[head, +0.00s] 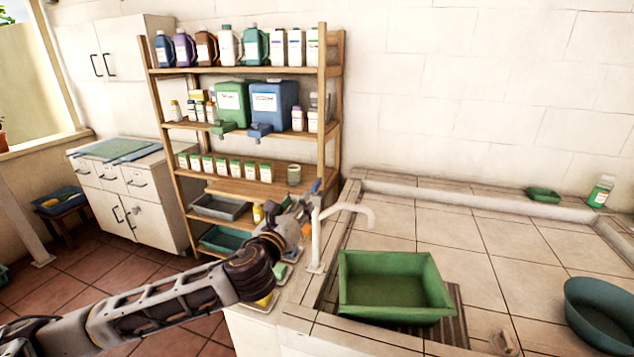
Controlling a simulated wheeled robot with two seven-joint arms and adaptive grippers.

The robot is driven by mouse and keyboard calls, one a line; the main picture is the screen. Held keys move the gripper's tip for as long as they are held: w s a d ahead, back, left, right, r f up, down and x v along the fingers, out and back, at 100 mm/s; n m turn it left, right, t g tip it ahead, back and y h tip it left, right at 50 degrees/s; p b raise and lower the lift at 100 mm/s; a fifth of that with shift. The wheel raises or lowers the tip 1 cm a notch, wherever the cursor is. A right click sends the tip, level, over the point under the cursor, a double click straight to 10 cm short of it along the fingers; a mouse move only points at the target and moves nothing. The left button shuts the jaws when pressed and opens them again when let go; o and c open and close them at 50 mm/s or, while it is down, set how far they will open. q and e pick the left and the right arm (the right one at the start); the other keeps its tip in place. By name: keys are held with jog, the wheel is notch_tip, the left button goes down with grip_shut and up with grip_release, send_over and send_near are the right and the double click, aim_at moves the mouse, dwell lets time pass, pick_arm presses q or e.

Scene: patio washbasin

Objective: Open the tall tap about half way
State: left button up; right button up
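The tall tap (317,243) is a pale upright pipe at the left edge of the tiled counter. Its curved spout (352,207) reaches right, over the back left of a green basin (395,285). A small blue part (316,187) shows at the top of the tap and looks like its handle. My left gripper (303,212) is just left of the tap's upper part, close to the blue part. Its fingers are small and overlap the tap and shelf, so I cannot tell whether they touch or are open. No water shows below the spout. My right gripper is out of view.
A wooden shelf (333,110) with bottles and canisters stands behind my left arm. A round teal bowl (600,312) is at the right front of the counter. A green dish (543,195) and a bottle (601,191) stand on the back ledge. The middle tiles are clear.

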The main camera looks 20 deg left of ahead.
pick_arm(q)
jog(key=m, duration=0.4)
jog(key=shift+s+d+r+m, duration=0.1)
jog(key=shift+d+r+m, duration=0.05)
jog(key=shift+d+m, duration=0.15)
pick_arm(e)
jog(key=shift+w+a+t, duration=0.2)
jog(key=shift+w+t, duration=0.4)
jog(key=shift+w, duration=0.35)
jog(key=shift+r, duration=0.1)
